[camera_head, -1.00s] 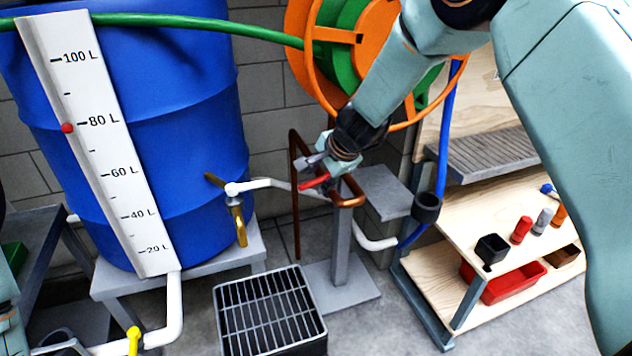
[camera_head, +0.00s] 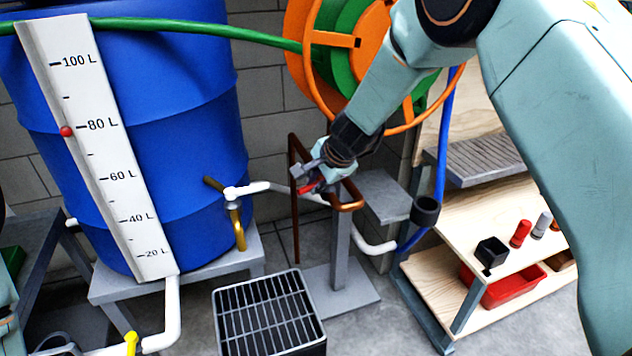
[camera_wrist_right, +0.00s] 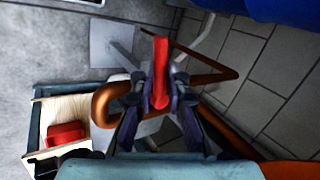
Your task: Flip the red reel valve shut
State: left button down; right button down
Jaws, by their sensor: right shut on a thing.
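The red lever of the reel valve (camera_head: 306,188) sits on the white pipe by the bent copper-coloured rail, in front of the hose reel. My right gripper (camera_head: 309,182) is shut on the red lever and hides part of it. In the right wrist view the red lever (camera_wrist_right: 161,72) stands between the two fingers of my right gripper (camera_wrist_right: 160,105), with its end sticking out beyond them. The valve body is mostly hidden by the gripper. My left gripper is not in view; only part of my left arm shows at the left edge.
The bent copper-coloured rail (camera_head: 351,203) passes close by my right gripper. A blue barrel (camera_head: 185,150) with a brass tap (camera_head: 238,228) stands left. The orange and green hose reel (camera_head: 318,60) is behind my arm. A floor grate (camera_head: 268,312) and wooden shelf (camera_head: 470,225) lie nearby.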

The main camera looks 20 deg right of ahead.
dwell(0.5)
jog(key=m+p, duration=0.1)
jog(key=p, duration=0.1)
jog(key=m+h+p, duration=0.1)
jog(key=p, duration=0.1)
jog(key=shift+w+a+r, duration=0.15)
jog(key=shift+w+a, duration=0.1)
jog(key=shift+w, duration=0.15)
jog(key=shift+w+a+m+h+p, duration=0.1)
jog(key=shift+w+m+h+p, duration=0.3)
jog(key=shift+p, duration=0.6)
jog(key=shift+s, duration=0.2)
jog(key=c, duration=1.3)
grip_release()
jog(key=shift+f, duration=0.2)
